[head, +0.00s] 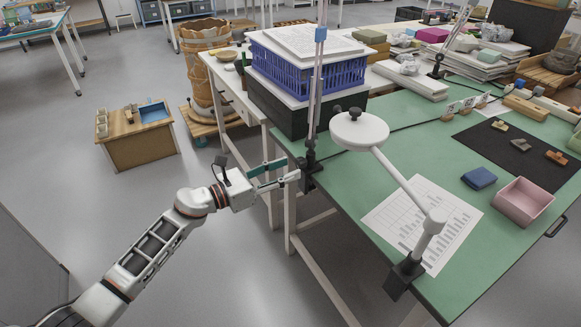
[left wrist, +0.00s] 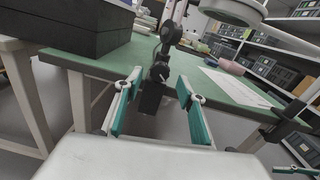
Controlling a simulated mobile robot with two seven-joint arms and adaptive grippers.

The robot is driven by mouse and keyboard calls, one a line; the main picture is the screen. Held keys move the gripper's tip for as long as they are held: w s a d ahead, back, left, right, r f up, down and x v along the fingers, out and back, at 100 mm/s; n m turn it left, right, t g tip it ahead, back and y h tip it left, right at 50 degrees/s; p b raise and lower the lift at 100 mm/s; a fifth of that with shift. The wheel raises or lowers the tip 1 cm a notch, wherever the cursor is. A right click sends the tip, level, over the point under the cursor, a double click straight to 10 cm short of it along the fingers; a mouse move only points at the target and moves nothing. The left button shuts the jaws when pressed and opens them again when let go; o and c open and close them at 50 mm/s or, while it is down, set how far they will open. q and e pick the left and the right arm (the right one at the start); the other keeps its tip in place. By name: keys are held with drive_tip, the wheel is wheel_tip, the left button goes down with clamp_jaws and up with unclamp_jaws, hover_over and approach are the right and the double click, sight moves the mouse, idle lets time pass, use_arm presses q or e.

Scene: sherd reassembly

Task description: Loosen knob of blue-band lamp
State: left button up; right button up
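The blue-band lamp's upright pole (head: 316,90) carries a blue band near its top. Its black clamp (head: 309,166) grips the left edge of the green table. In the left wrist view, the clamp (left wrist: 152,100) and a dark knob (left wrist: 160,72) appear between and beyond my fingers. My left gripper (head: 291,168) is open, its teal fingers spread beside the clamp; it also shows in the left wrist view (left wrist: 160,77). I cannot tell whether the fingers touch the knob. A teal piece in that view's lower right corner looks like part of my right gripper (left wrist: 296,170).
Another lamp, with a round white head (head: 360,130), is clamped at the table's near edge (head: 405,274). A blue crate (head: 340,76) stands on a black box behind the clamp. A printed sheet (head: 422,220) and pink tray (head: 523,201) lie right.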

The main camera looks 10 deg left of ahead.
use_arm(q)
drive_tip(key=shift+x, duration=1.1)
drive_tip(key=c, duration=1.1)
drive_tip(key=shift+c, duration=0.2)
